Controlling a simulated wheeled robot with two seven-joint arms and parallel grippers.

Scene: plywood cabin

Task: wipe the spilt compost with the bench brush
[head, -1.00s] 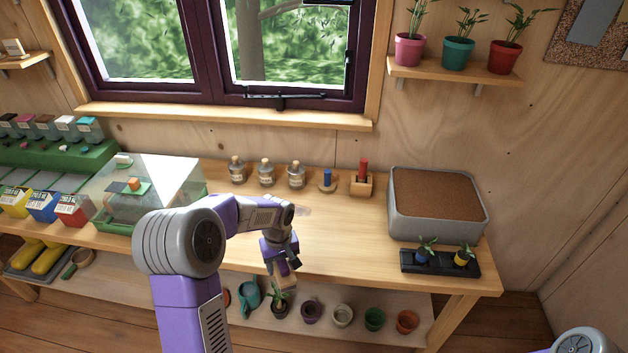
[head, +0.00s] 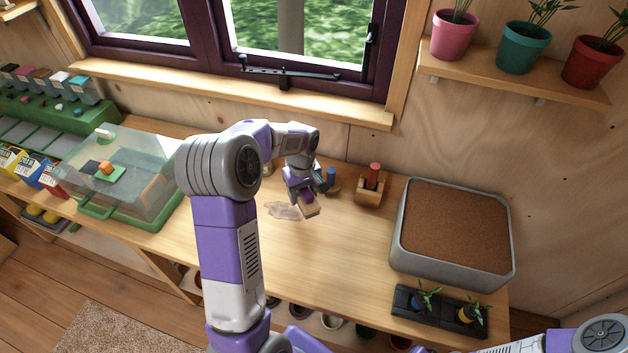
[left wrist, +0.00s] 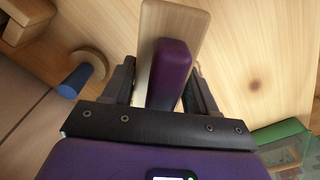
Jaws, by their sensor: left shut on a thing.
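My left gripper (head: 304,192) is over the bench top, shut on the bench brush. In the head view the brush (head: 311,207) shows as a small pale wooden block below the jaws. In the left wrist view the brush has a pale wooden back (left wrist: 182,22) and a purple grip (left wrist: 171,75) between the fingers. A pale, glassy-looking patch (head: 282,211) lies on the bench just left of the brush; it looks like the spill, though not dark like compost. I cannot tell whether the bristles touch the bench. My right gripper is out of view.
A grey tub of brown soil (head: 404,246) and a black seedling tray (head: 403,299) are right. A clear-lidded green box (head: 97,211) is left. The bench middle is clear.

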